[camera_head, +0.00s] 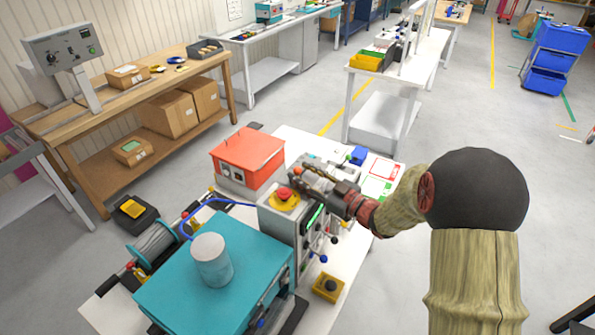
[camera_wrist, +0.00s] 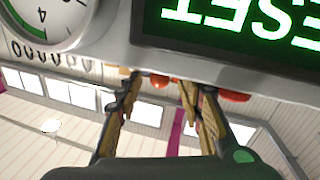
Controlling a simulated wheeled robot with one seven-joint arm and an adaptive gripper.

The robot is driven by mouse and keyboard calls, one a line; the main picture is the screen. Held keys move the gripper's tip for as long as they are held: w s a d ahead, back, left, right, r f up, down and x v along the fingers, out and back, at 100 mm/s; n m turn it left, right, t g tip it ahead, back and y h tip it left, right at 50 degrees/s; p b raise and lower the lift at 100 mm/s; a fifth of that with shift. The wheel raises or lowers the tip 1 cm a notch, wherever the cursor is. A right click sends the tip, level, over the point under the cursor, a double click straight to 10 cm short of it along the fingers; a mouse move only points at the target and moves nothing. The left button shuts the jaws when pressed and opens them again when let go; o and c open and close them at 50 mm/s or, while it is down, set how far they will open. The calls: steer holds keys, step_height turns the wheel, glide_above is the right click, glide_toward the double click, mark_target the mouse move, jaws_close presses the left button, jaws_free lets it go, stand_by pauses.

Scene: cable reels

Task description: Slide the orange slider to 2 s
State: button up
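I cannot clearly make out the orange slider or its time scale in either view. A grey control box (camera_head: 279,226) with a red button on yellow (camera_head: 284,196) stands on the white bench. My gripper (camera_head: 308,182) is at the upper right side of this box. In the wrist view my gripper (camera_wrist: 160,84) has its two fingers apart, with a gap between the tips.
A round gauge (camera_wrist: 50,22) is at the upper left of the wrist view. Open floor lies right of the bench.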

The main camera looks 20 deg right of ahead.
steer(key=shift+x, duration=1.25)
steer(key=shift+c, duration=1)
steer(key=c, duration=0.7)
jaws_close()
